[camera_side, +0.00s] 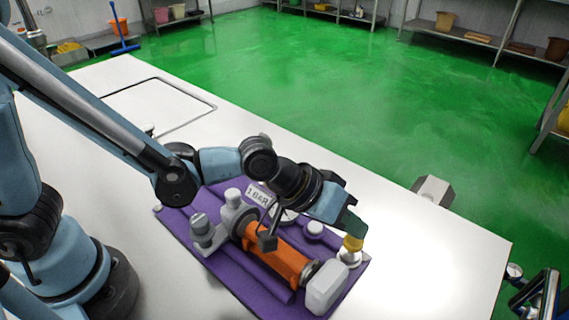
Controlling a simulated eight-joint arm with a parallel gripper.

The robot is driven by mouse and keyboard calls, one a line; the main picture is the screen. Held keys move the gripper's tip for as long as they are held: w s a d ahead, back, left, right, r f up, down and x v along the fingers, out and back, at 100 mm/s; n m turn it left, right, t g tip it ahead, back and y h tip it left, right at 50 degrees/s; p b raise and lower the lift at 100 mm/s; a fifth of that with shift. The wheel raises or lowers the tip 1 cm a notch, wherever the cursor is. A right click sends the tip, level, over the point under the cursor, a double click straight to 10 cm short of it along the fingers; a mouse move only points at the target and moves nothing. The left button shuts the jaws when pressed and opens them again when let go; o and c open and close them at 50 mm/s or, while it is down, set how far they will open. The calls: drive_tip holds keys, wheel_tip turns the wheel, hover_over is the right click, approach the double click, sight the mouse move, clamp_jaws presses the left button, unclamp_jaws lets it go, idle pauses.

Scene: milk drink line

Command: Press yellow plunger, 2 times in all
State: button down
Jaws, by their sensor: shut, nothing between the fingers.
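The yellow plunger (353,243) stands at the right corner of a purple board (200,276), on a pale round base (349,257). My gripper (353,226) is shut and empty. Its dark fingertips are right at the top of the plunger and hide part of it. I cannot tell whether they touch it or how far the plunger is pressed in.
Grey knobs (203,228) and a "1 BAR" label (258,195) are on the board. The white table (430,262) is clear to the right.

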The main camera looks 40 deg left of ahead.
sight(348, 238)
drive_tip(key=shift+f, duration=1.05)
idle(1.0)
drive_tip(key=shift+r, duration=1.5)
drive_tip(key=shift+r, duration=2.5)
drive_tip(key=s+a+y, duration=0.3)
drive_tip(key=a, duration=1)
drive_tip(key=s+a+y, duration=0.3)
drive_tip(key=a, duration=1.1)
drive_tip(key=shift+a+r+n+t+y, duration=0.15)
drive_tip(key=shift+n+t+y, duration=0.15)
drive_tip(key=shift+t+y, duration=0.1)
